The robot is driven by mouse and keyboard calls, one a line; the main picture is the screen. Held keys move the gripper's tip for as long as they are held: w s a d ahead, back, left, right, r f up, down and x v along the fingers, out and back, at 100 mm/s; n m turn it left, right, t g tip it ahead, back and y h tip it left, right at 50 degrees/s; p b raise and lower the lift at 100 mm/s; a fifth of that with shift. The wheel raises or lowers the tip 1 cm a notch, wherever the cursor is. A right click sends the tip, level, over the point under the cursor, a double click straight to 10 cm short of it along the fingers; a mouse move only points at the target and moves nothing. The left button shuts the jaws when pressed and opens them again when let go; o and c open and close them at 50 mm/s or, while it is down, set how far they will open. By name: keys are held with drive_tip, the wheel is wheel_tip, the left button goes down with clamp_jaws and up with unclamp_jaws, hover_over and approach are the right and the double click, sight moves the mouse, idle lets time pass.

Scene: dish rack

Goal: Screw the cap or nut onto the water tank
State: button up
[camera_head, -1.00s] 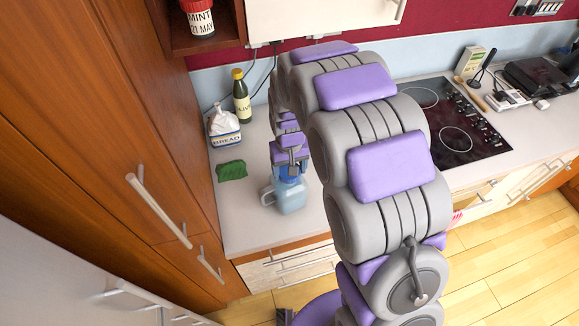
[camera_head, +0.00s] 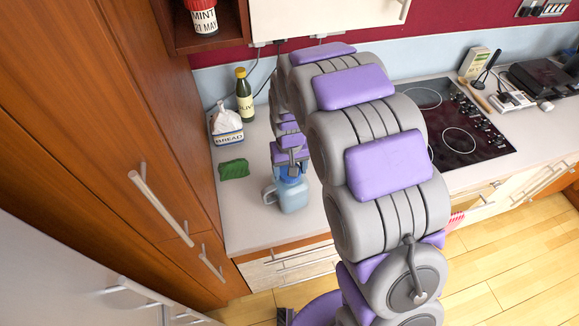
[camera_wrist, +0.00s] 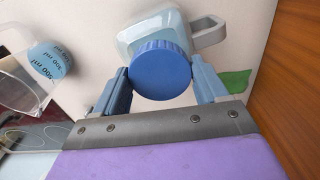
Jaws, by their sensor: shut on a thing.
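The water tank (camera_head: 293,194) is a pale blue jug with a side handle, standing upright near the front edge of the counter. In the wrist view the tank (camera_wrist: 148,28) shows behind a round ribbed blue cap (camera_wrist: 161,70). My gripper (camera_wrist: 161,78) is shut on the cap, one finger on each side of it. The cap is at the top of the tank; I cannot tell how far it sits on the thread. In the head view my gripper (camera_head: 290,172) is directly above the tank, and my arm hides part of this area.
A green cloth (camera_head: 234,169), a bread bag (camera_head: 226,125) and a dark bottle (camera_head: 243,97) stand left of and behind the tank. A clear measuring cup (camera_wrist: 25,85) is near the gripper in the wrist view. The hob (camera_head: 455,125) is to the right.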

drive_tip(key=shift+f, duration=0.85)
idle(0.4)
drive_tip(key=m, duration=0.4)
drive_tip(key=shift+m, duration=0.3)
drive_tip(key=shift+p, duration=0.3)
drive_tip(key=shift+d+m+p, duration=0.1)
drive_tip(key=shift+m+p, duration=0.3)
drive_tip(key=shift+m, duration=0.7)
drive_tip(key=shift+f+m+p, duration=0.1)
drive_tip(key=shift+m+p, duration=0.2)
drive_tip(key=shift+m, duration=0.9)
